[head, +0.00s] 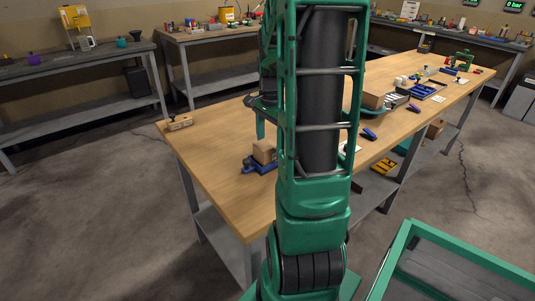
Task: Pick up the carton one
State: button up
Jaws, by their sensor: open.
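A small brown carton-like box (263,151) sits at or on a blue metal tool (255,167) on the near part of the wooden workbench (215,140). Another tan box (373,101) stands farther back, just right of my arm. I cannot tell from the picture which is the carton meant. My green arm stands upright in the middle and hides much of the bench. Only part of my gripper (261,122) shows, left of the arm, a green finger pointing down above the bench behind the brown box. It appears apart from the box and holds nothing visible.
A wooden block (180,123) lies at the bench's left corner. A green-framed cart (450,262) stands front right. The bench's left surface is mostly clear.

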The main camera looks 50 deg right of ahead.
jog(key=c, duration=0.9)
jog(key=shift+r, duration=0.1)
jog(key=shift+c, duration=0.2)
